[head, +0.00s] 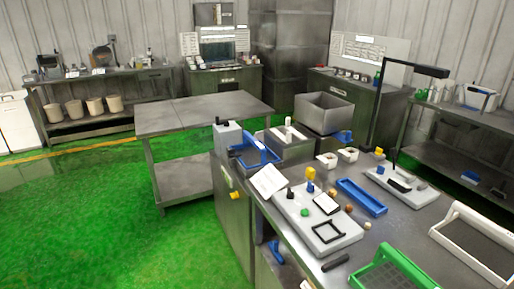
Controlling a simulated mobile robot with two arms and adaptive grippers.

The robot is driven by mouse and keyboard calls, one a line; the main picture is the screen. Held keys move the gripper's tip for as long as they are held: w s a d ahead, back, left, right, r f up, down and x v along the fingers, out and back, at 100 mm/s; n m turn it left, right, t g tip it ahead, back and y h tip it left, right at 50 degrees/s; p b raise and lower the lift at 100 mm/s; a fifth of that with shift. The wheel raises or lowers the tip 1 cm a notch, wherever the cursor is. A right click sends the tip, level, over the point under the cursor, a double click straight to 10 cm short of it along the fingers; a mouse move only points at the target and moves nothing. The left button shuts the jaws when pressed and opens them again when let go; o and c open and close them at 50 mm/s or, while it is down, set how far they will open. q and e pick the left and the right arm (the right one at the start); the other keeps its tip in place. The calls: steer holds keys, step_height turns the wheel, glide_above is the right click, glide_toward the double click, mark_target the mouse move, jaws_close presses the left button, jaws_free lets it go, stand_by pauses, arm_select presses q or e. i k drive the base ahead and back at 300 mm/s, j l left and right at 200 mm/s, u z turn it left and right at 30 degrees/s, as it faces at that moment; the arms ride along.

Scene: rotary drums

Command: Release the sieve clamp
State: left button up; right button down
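I cannot tell for sure which part is the sieve clamp. A green-framed tray with a mesh-like floor (428,268) lies at the bottom right of the bench, cut off by the picture edge. A white-framed tray with a dark floor (444,238) lies at the right edge. A blue bracket-like frame (268,154) stands at the bench's far left corner, beside a grey box (228,136). Neither of my grippers shows in the head view.
A grey bench (385,246) fills the lower right, crowded with pale boards (310,222), a blue tray (361,197) and small parts. A bare metal table (205,113) stands behind it. An open grey bin (323,110) stands farther back. Green floor (95,215) at left is clear.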

mark_target(232, 153)
steer(key=i+j+z, duration=0.7)
steer(key=i+j, duration=0.25)
steer(key=j, duration=0.15)
steer(key=i+j, duration=0.2)
steer(key=j, duration=0.25)
steer(key=i+j+z, duration=0.1)
steer(key=i+j, duration=0.15)
steer(key=j, duration=0.15)
steer(key=i+j, duration=0.2)
steer(key=j, duration=0.25)
steer(key=i+j+z, duration=0.1)
steer(key=i+j, duration=0.15)
steer(key=j, duration=0.2)
steer(key=i+j, duration=0.2)
steer(key=j, duration=0.25)
steer(key=i+j, duration=0.2)
steer(key=j, duration=0.25)
steer(key=i+j+z, duration=0.1)
steer(key=j, duration=0.35)
steer(key=i, duration=0.1)
